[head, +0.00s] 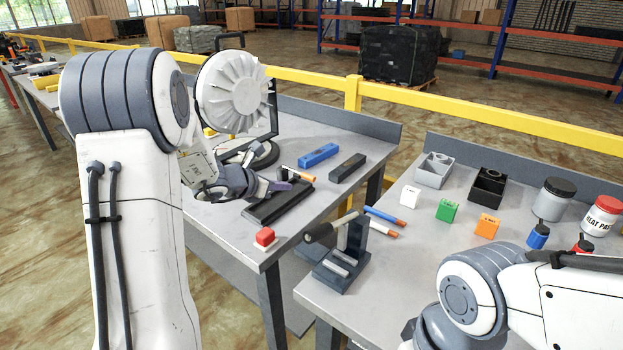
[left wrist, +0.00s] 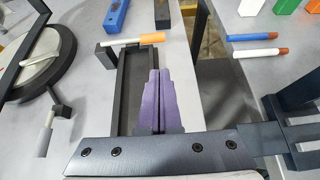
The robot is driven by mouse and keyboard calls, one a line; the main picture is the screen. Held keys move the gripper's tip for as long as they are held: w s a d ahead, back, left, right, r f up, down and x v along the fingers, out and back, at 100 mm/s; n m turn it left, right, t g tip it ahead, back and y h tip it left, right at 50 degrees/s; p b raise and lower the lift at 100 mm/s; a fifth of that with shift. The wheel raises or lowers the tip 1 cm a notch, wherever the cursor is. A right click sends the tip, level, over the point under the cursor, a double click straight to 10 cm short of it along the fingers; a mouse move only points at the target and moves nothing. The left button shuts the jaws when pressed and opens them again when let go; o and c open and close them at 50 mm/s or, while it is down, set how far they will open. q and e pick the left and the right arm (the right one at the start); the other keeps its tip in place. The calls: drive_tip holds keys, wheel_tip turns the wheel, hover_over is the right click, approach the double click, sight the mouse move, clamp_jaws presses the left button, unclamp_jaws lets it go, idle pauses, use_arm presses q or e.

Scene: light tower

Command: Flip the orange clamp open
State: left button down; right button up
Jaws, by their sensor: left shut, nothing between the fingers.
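The orange clamp (head: 300,174) is a pale rod with an orange grip, lying roughly level across the far end of a long black fixture (head: 262,211). In the left wrist view the orange clamp (left wrist: 150,38) shows ahead of the fingertips, pointing right. My left gripper (head: 286,187) is over the black fixture, its purple fingers (left wrist: 158,97) pressed together with nothing between them. A gap shows between the fingertips and the orange grip. My right arm is at the lower right; its gripper is out of view.
A round lamp head (head: 232,92) on a black frame stands behind my left gripper. A blue block (head: 318,155), a black block (head: 348,167) and a red button (head: 265,237) are on this table. A dark stand (head: 345,250) is on the right table.

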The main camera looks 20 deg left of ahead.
sight(299, 174)
use_arm(q)
drive_tip(key=shift+w+d, duration=0.1)
drive_tip(key=shift+w, duration=0.45)
drive_tip(key=x, duration=0.9)
drive_tip(key=shift+w+d+f, duration=0.1)
drive_tip(key=shift+w+f, duration=0.05)
drive_tip(key=shift+w, duration=0.1)
drive_tip(key=shift+p, duration=0.35)
